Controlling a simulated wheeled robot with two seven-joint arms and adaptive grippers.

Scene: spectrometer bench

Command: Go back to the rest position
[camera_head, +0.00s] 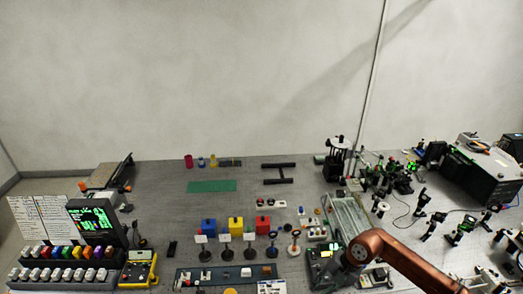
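One reddish-brown link of my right arm (415,262) comes in from the lower right corner. It ends in a rounded joint over the front right part of the grey bench (300,190). I cannot make out a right gripper beyond that joint. My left arm and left gripper do not show.
A screen (93,220) and coloured switches (70,252) are at left. A yellow meter (138,268) is beside them. Optical mounts and a large dark box (480,172) crowd the right.

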